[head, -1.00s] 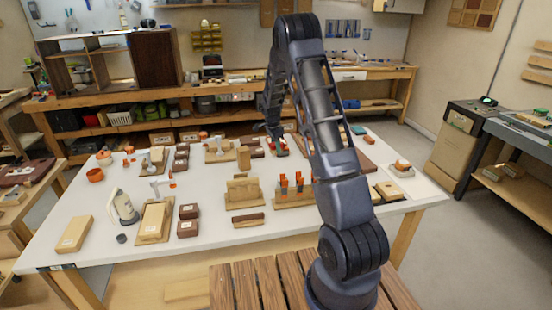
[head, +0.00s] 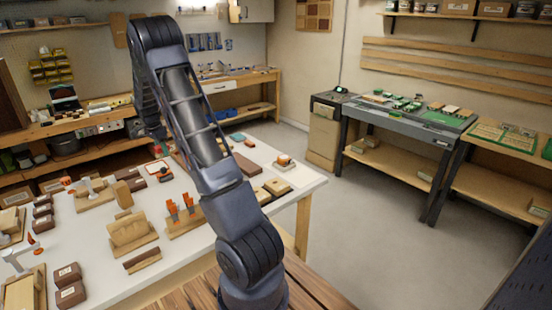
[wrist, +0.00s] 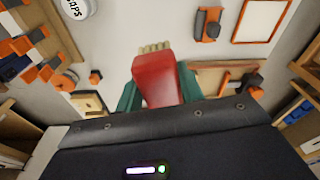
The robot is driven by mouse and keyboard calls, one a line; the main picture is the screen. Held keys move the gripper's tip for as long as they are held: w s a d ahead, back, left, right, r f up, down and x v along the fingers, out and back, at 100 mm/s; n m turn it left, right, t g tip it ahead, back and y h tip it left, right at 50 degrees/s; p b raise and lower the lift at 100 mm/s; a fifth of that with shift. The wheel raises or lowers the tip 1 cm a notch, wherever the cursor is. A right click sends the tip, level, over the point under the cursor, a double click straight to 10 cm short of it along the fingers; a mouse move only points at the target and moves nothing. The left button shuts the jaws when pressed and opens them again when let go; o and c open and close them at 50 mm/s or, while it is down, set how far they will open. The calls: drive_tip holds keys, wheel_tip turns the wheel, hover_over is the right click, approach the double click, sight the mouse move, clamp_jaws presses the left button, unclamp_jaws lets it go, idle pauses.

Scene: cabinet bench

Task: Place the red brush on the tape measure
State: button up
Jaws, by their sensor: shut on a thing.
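The red brush (wrist: 157,80) is in my gripper (wrist: 158,90), between its green fingers in the wrist view. Its pale bristles point to the top of that view. My gripper is shut on it, above the white table. In the head view my arm hides most of the gripper and the brush. An orange and black item (wrist: 208,25) lies ahead and right of the brush in the wrist view, apart from it. I cannot tell whether it is the tape measure.
An orange-framed white panel (wrist: 263,20) lies at the upper right of the wrist view. A white round container (wrist: 76,8) is at upper left. Wooden holders (head: 130,232) and orange-handled tools (head: 181,210) stand on the table (head: 185,262). Open floor is at right.

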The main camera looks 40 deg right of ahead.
drive_tip(key=d+r, duration=0.1)
drive_tip(key=d, duration=1.4)
wheel_tip(320, 180, up, 4)
drive_tip(key=m, duration=0.2)
hover_over(285, 157)
drive_tip(key=f, duration=1.9)
drive_tip(key=shift+a, duration=0.25)
drive_tip(key=shift+f, duration=0.15)
drive_tip(key=o, duration=1)
